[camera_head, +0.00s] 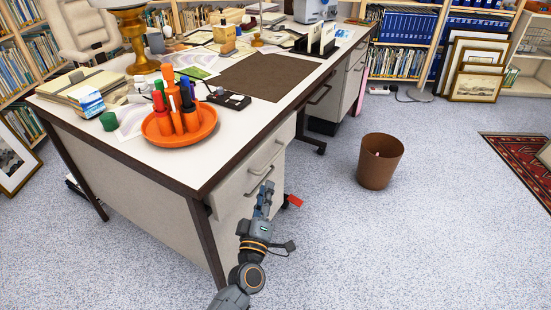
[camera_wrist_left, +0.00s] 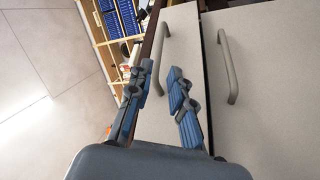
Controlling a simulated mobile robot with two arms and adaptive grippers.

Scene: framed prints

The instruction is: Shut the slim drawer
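The desk (camera_head: 140,165) has a pedestal of pale drawers at its near right end. The slim drawer (camera_head: 238,180) is the shallow top one under the desktop, with a bar handle (camera_head: 266,158); in the wrist view its pale front (camera_wrist_left: 182,45) also shows. A deeper drawer (camera_wrist_left: 275,90) with its own handle (camera_wrist_left: 228,68) adjoins it. My left gripper (camera_head: 266,192) is low in front of the pedestal. My right gripper is out of view.
A brown waste bin (camera_head: 379,165) stands on the floor to the right. A small red object (camera_head: 295,200) is beside the pedestal. The carpet in front is mostly clear.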

